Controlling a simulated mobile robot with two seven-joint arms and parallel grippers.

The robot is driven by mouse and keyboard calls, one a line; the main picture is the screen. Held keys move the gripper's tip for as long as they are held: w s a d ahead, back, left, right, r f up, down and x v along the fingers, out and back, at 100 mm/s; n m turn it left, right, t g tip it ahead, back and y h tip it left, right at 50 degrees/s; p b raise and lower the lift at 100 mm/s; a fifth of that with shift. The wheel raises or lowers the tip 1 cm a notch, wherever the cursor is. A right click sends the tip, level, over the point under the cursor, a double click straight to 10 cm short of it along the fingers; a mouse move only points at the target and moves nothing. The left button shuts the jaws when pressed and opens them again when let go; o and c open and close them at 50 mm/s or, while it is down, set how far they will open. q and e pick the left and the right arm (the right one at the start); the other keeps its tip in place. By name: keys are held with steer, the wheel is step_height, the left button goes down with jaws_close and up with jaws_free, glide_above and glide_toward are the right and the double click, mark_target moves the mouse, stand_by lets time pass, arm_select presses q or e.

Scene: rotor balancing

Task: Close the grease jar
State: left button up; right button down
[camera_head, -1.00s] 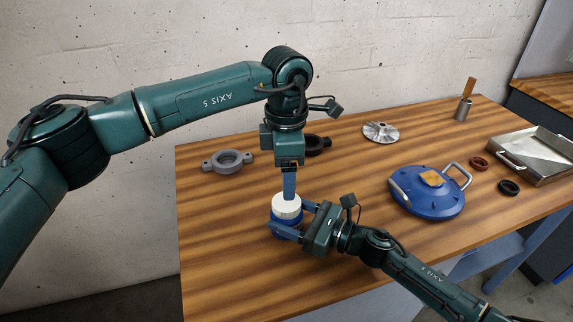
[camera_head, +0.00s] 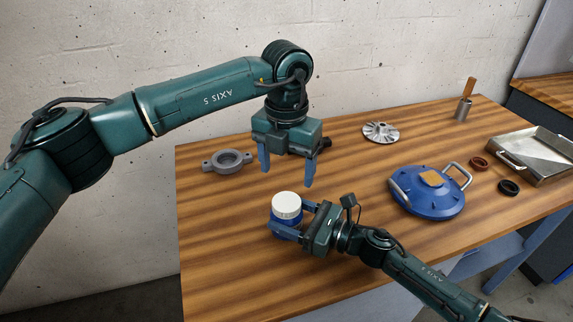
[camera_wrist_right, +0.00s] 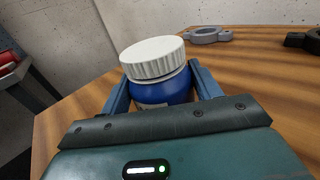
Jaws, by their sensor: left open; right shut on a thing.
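The grease jar (camera_head: 285,220) is a blue jar standing on the wooden table near its front left part. Its white ribbed lid (camera_head: 287,204) sits on top of it. In the right wrist view the jar (camera_wrist_right: 165,92) is between the blue fingers, and the lid (camera_wrist_right: 152,57) looks slightly tilted on it, though the camera view is itself slanted. My right gripper (camera_head: 288,220) is shut on the jar's body from the right. My left gripper (camera_head: 286,179) is open and empty, above and behind the jar, its fingers pointing down and apart from the lid.
A grey ring bracket (camera_head: 228,161) lies behind left of the jar. A metal impeller (camera_head: 381,132), a blue round cover with handles (camera_head: 430,190), two small rings (camera_head: 508,187) and a metal tray (camera_head: 535,155) lie to the right. The table's front left is clear.

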mark_target(286, 202)
arm_select(q)
steer(key=shift+f, duration=4)
steer(key=c, duration=1)
steer(key=shift+m, duration=0.8)
steer(key=o, duration=1.2)
steer(key=shift+c, duration=0.2)
steer(key=shift+r, duration=0.1)
step_height(286, 202, up, 12)
